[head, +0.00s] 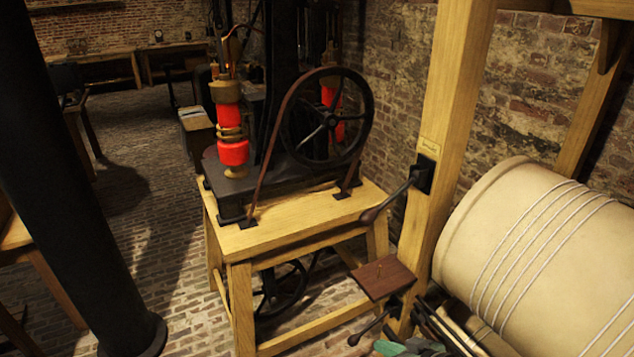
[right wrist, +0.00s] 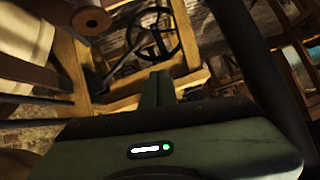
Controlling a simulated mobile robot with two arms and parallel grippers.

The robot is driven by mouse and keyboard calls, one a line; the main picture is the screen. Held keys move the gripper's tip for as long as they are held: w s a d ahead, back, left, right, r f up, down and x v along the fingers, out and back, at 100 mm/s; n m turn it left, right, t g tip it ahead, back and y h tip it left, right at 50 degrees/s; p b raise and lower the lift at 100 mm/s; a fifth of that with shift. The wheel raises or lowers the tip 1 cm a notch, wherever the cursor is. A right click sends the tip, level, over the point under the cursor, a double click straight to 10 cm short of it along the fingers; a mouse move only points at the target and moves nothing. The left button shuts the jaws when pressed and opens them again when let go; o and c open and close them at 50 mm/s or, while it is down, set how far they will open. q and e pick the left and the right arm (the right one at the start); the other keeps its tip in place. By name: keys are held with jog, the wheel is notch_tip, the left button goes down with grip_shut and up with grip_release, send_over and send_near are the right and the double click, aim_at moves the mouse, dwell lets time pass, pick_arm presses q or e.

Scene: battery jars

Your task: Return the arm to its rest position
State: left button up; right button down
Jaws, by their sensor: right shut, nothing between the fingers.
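My right gripper (right wrist: 161,76) shows in the right wrist view with its two dark green fingers together and nothing between them. Its green body with a small lit panel fills the bottom of that view. In the head view, a bit of green at the bottom edge (head: 390,347) looks like the same gripper, mostly cut off by the frame. It is low, in front of the wooden post (head: 441,150) and left of the big cream drum (head: 540,250). My left gripper is not in view.
A wooden stand (head: 290,232) carries a machine with a black wheel (head: 325,118) and red coils (head: 233,152). A crank handle (head: 395,196) and a small brown board (head: 382,277) stick out by the post. A dark column (head: 75,190) stands left. Brick floor lies between.

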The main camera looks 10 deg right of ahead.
jog(key=s+a+f+n+g+h, duration=0.1)
jog(key=s+a, duration=0.2)
jog(key=s, duration=0.3)
jog(key=s+a+g+h, duration=0.1)
jog(key=s+a+g, duration=0.15)
jog(key=s, duration=0.25)
jog(key=s+d+r+m+g+h, duration=0.2)
jog(key=s+d+g+h, duration=0.15)
jog(key=s, duration=0.85)
jog(key=s+f+x, duration=0.1)
jog(key=s+x, duration=0.2)
jog(key=x, duration=0.9)
jog(key=s+x, duration=0.2)
jog(key=x, duration=0.9)
jog(key=s+d+f+g+b, duration=0.1)
jog(key=s+d+f, duration=0.2)
jog(key=s+f, duration=1.5)
jog(key=shift+s+f+n+g, duration=0.3)
jog(key=shift+f, duration=0.6)
jog(key=shift+d, duration=0.1)
